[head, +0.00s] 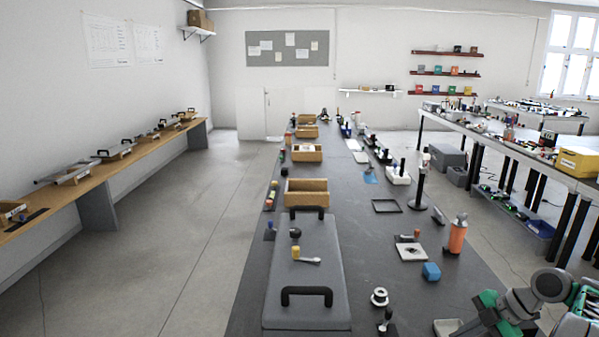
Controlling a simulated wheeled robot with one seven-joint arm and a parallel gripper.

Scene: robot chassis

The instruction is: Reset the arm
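Part of my arm (548,287) shows at the bottom right corner, grey with green parts, bent and cut off by the lower edge of the head view. It appears in front of the near right end of the long dark table (375,255). I cannot make out any gripper fingers in this view.
A grey handled case (305,270) lies further left. Wooden boxes (306,193) line the table. Open floor (190,220) lies left.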

